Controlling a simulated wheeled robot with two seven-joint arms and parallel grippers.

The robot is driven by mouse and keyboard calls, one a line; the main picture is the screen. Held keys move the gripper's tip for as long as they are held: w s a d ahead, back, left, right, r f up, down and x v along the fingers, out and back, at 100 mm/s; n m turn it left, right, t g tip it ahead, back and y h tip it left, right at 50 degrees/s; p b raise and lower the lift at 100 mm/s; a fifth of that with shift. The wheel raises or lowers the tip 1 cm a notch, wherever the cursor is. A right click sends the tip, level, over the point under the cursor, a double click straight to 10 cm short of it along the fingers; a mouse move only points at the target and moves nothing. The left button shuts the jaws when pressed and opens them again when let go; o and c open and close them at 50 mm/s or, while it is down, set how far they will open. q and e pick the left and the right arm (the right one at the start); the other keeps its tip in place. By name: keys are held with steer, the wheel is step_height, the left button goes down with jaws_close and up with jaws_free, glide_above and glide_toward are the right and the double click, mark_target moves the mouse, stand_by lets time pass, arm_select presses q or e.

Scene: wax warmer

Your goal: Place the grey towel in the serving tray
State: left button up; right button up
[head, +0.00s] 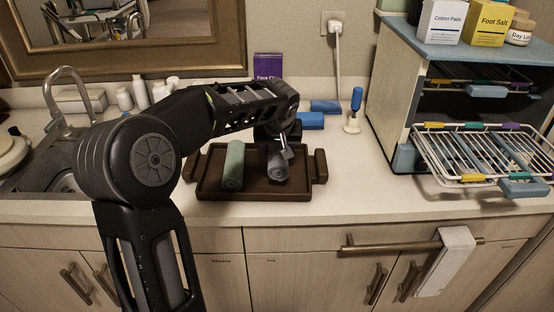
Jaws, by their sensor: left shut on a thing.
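The dark brown serving tray (254,193) lies on the counter with raised handles at its left and right ends. A rolled green towel (233,165) lies in the left part of the tray. The rolled grey towel (278,170) is over the right part of the tray. My left gripper (281,155) reaches down from above and is shut on the grey towel's upper part. I cannot tell whether the towel's underside touches the tray floor. My forearm hides part of the tray's back edge. My right gripper is not in view.
A sink with a faucet (66,82) is at the left. White bottles and a purple box (267,66) stand behind my arm. Blue items (311,121) lie behind the tray. A cabinet with a pulled-out wire rack (474,155) is at the right. The counter right of the tray is clear.

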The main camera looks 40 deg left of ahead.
mark_target(278, 159)
arm_select(q)
steer(key=shift+f, duration=1.85)
steer(key=shift+f, duration=0.15)
steer(key=o, duration=1.5)
steer(key=shift+c, duration=0.2)
steer(key=shift+r, duration=0.3)
steer(key=v, duration=1.1)
steer(key=shift+s+d+r+b, duration=0.2)
steer(key=shift+r+b, duration=0.1)
steer(key=shift+b, duration=0.1)
